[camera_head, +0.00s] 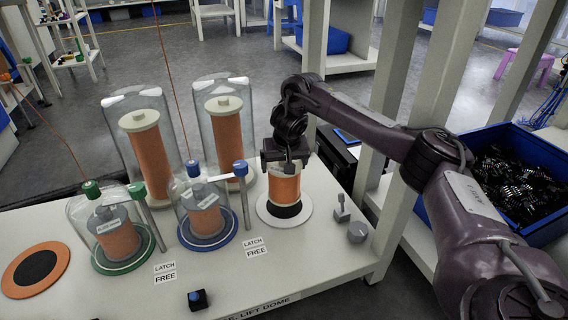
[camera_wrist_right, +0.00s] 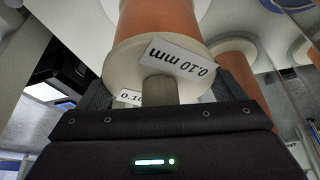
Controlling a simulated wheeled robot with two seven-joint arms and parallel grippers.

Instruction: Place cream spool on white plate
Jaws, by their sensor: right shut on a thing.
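The cream spool (camera_head: 284,186), wound with copper-orange wire, is upright under my right gripper (camera_head: 285,160) in the head view. It is over the white plate (camera_head: 266,217), whose black centre shows below the spool. I cannot tell whether the spool touches the plate or hangs just above it. In the right wrist view my right gripper (camera_wrist_right: 160,95) is shut on the knob at the end of the spool. The spool's cream flange (camera_wrist_right: 125,62) carries a "0.10 mm" label there. My left gripper is not in view.
Two tall orange spools (camera_head: 150,150) (camera_head: 227,135) stand under clear domes behind. Smaller domed spools stand on a green base (camera_head: 122,265) and a blue base (camera_head: 207,240). An orange disc (camera_head: 55,262) lies at left. Grey knobs (camera_head: 357,232) are right of the plate. A blue bin (camera_head: 540,235) stands beyond.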

